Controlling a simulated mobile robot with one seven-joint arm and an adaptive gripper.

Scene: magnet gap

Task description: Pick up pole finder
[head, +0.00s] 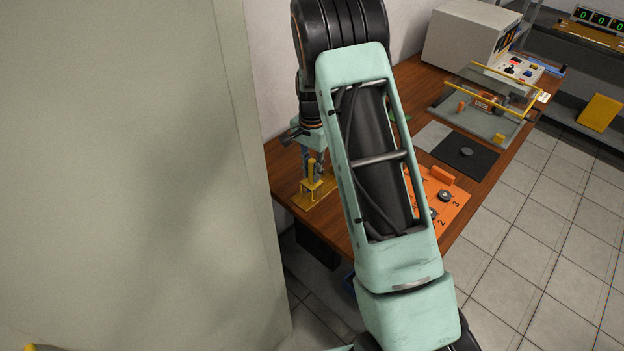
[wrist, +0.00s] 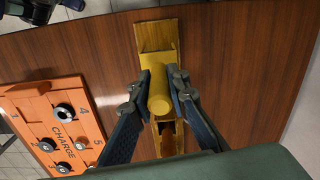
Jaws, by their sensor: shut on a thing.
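The pole finder (wrist: 160,93) appears to be the yellow rod with a round end in the wrist view. It stands in a yellow holder (wrist: 157,37) on the wooden table, and the holder also shows in the head view (head: 317,198). My gripper (wrist: 160,85) is shut on the rod, with one finger on each side. In the head view my gripper (head: 311,160) is at the table's left end, over the holder. I cannot tell whether the rod is clear of the holder. Its lower part is hidden.
An orange charge board (wrist: 60,125) with numbered places and several round pieces lies left of the holder in the wrist view. In the head view, a dark pad (head: 465,153), a clear-walled fixture (head: 478,105) and a grey box (head: 465,40) stand farther along. A pale wall (head: 120,170) fills the left.

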